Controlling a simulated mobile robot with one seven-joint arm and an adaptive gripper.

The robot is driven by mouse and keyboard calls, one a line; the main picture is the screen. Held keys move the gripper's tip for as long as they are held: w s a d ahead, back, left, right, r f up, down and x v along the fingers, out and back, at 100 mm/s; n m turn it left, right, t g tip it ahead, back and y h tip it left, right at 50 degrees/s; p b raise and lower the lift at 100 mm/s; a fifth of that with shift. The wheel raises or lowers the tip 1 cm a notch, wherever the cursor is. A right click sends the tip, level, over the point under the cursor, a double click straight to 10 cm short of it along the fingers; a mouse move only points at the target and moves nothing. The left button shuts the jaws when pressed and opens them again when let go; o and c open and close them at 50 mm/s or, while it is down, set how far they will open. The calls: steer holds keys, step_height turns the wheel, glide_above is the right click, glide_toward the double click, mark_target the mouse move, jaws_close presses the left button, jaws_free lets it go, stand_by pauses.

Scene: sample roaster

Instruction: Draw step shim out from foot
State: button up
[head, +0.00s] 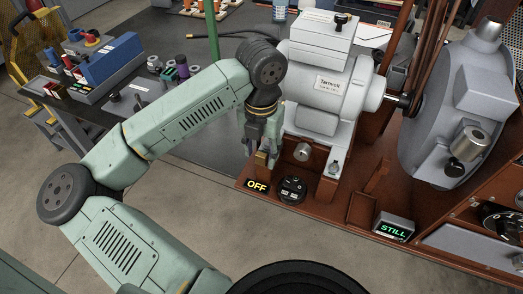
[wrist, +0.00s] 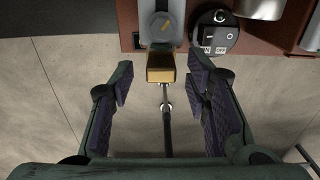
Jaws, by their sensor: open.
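The step shim, a brass-coloured block (wrist: 160,75), sticks out from under a grey foot (wrist: 160,22) of the motor in the wrist view. Part of it shows below my gripper in the head view (head: 262,160). Its inner end is hidden under the foot. My gripper (wrist: 161,76) is open, with dark ridged pads left and right of the shim. Gaps show on both sides, so neither pad seems to touch it. In the head view, my gripper (head: 261,146) points down at the front left corner of the motor base.
A round switch (head: 291,189) sits close to the right of the shim, beside an OFF sign (head: 257,186). The grey motor (head: 322,90) stands just behind my gripper. A STILL display (head: 393,228) is farther right. Open floor lies in front of the brown base.

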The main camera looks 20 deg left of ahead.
steer(key=shift+f, duration=0.7)
steer(key=shift+c, duration=0.5)
jaws_close()
